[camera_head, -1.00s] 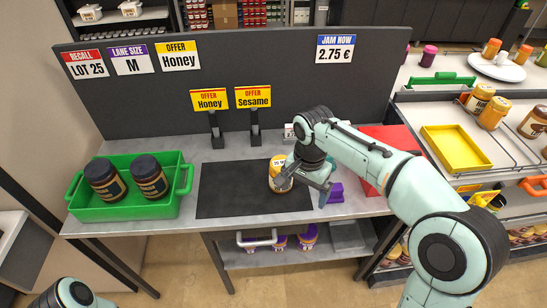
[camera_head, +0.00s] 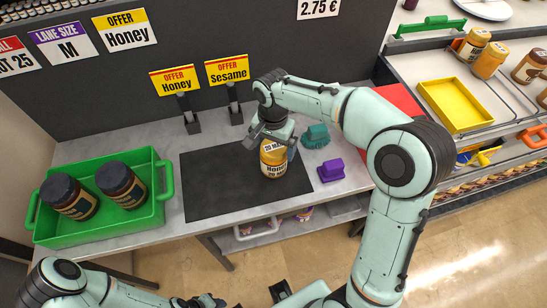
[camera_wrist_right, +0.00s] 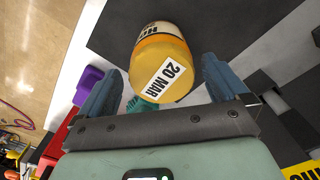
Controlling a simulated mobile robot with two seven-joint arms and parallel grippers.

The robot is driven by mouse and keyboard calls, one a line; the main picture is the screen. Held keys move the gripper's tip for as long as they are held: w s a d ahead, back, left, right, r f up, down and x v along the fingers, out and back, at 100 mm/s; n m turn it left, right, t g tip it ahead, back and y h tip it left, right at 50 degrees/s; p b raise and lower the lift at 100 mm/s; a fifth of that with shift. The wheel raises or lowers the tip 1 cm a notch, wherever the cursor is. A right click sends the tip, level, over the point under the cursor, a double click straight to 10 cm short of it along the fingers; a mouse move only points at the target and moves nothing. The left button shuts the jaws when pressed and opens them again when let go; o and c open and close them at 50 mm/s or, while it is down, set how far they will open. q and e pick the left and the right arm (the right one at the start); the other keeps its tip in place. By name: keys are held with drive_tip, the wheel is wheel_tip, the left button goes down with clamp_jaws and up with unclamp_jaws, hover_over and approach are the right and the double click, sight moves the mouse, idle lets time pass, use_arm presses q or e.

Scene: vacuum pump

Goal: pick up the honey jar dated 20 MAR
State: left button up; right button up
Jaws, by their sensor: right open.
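The honey jar (camera_head: 273,170), with a yellow lid and a 20 MAR label on it, stands on the dark mat (camera_head: 215,185) near its right end. My right gripper (camera_head: 268,138) is over the jar's far side, open and holding nothing. In the right wrist view the jar (camera_wrist_right: 160,62) shows its 20 MAR lid between and beyond the two blue-grey fingers of the right gripper (camera_wrist_right: 163,72).
A green crate (camera_head: 165,182) with two dark-lidded jars stands at the left. A teal item (camera_head: 316,136) and a purple item (camera_head: 331,170) are close to the jar's right. Two sign holders stand behind the mat. A yellow tray (camera_head: 455,103) is at the right.

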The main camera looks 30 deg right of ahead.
drive_tip(key=shift+w+d+f, duration=0.1)
drive_tip(key=shift+d+f, duration=0.05)
drive_tip(key=shift+f, duration=1.35)
drive_tip(key=shift+w+d+f, duration=0.1)
drive_tip(key=shift+f, duration=1.4)
drive_tip(key=c, duration=1.2)
drive_tip(key=shift+r, duration=0.1)
